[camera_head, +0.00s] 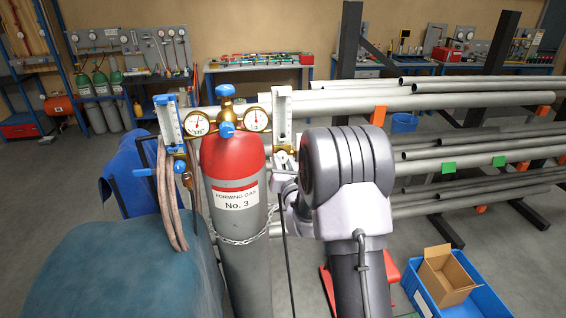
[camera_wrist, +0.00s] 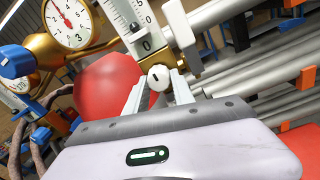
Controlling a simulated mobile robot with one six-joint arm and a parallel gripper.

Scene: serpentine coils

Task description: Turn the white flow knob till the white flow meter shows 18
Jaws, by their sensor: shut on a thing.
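The white flow meter (camera_head: 284,112) is a clear upright tube in a white frame, right of the red-topped gas cylinder (camera_head: 233,160). In the wrist view the meter (camera_wrist: 128,22) is tilted and its top is cut off. A 0 shows near its lower end; I cannot make out the float or the reading. The white flow knob (camera_wrist: 158,75) is a small round knob with a dark mark on its face, below the meter. My gripper (camera_wrist: 158,82) is shut on this knob, one finger on each side. In the head view my arm largely hides the knob.
Two round gauges (camera_head: 196,123) (camera_head: 257,119) sit on the brass regulator. A blue flow meter (camera_head: 168,120) with a blue knob hangs at the left. Racked steel pipes (camera_head: 440,102) lie behind my arm. A blue crate (camera_head: 482,290) stands on the floor at right.

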